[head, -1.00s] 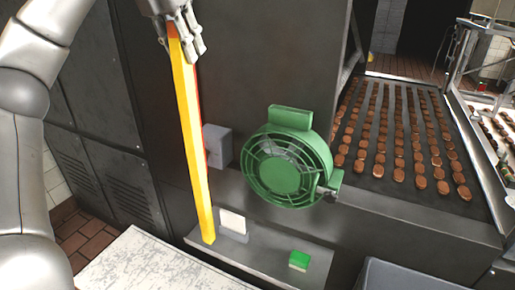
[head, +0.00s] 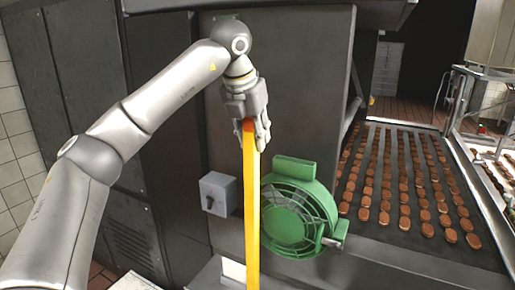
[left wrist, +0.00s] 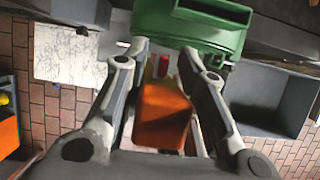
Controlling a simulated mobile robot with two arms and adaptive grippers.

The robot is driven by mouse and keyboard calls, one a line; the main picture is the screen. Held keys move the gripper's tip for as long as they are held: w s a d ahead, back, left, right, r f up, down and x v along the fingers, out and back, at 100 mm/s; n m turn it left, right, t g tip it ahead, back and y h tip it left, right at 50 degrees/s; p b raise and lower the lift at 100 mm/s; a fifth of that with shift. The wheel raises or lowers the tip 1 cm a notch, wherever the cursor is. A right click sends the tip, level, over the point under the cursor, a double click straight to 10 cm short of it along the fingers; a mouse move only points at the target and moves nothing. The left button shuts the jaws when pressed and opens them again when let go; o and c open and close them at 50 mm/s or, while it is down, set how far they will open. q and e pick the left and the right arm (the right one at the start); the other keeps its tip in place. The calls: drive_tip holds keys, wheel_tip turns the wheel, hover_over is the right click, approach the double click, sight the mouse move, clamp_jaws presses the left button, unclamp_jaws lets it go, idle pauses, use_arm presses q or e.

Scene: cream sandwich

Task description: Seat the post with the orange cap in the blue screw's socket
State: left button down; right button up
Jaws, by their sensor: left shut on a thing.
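My left gripper (head: 252,138) is shut on the top end of a long yellow post (head: 252,215) in the head view. The post hangs about upright, with an orange-red top (head: 248,126) partly hidden between the fingers. Its lower end is cut off by the frame. In the left wrist view the post's orange cap (left wrist: 162,118) sits between my fingers. I cannot make out a blue screw or its socket in either view. My right gripper is not in view.
A green fan (head: 300,205) is right beside the post, with a grey switch box (head: 218,194) to its left. A conveyor (head: 390,248) carries rows of brown biscuits at right. The wrist view shows a white tabletop (left wrist: 66,60) and a grey bin (left wrist: 270,98).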

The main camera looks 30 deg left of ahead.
use_arm(q)
drive_tip(key=f, duration=0.4)
drive_tip(key=shift+w+d+p, duration=0.25)
drive_tip(key=shift+p, duration=0.15)
drive_tip(key=shift+d+f, duration=0.1)
drive_tip(key=c, duration=1.2)
unclamp_jaws()
drive_tip(key=shift+s, duration=0.1)
drive_tip(key=shift+o, duration=0.2)
